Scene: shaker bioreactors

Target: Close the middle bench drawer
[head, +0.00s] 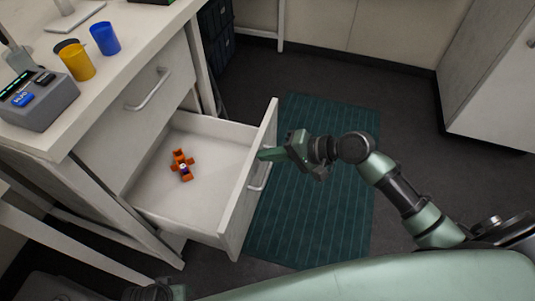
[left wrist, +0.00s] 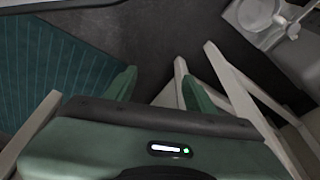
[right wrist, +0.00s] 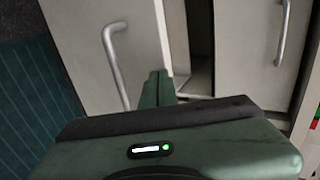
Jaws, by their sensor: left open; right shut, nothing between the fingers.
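The bench drawer (head: 231,220) is pulled well out, its white front with a metal handle (head: 259,176) facing right. An orange object (head: 181,165) with a small dark and white part lies on its floor. My right gripper (head: 263,155) is shut and empty at the outer side of the drawer front, near the handle; I cannot tell whether it touches. In the right wrist view its closed fingertips (right wrist: 157,86) are right of the handle (right wrist: 116,66). My left gripper (head: 155,291) is low by the bench, partly cut off; the left wrist view shows its fingers (left wrist: 158,88) open and empty.
A closed drawer (head: 135,100) with a handle sits above the open one. The bench top holds a grey device (head: 38,100), a yellow cup (head: 76,62) and a blue cup (head: 105,38). A green mat (head: 325,215) covers the floor, and a white cabinet (head: 490,85) stands at the right.

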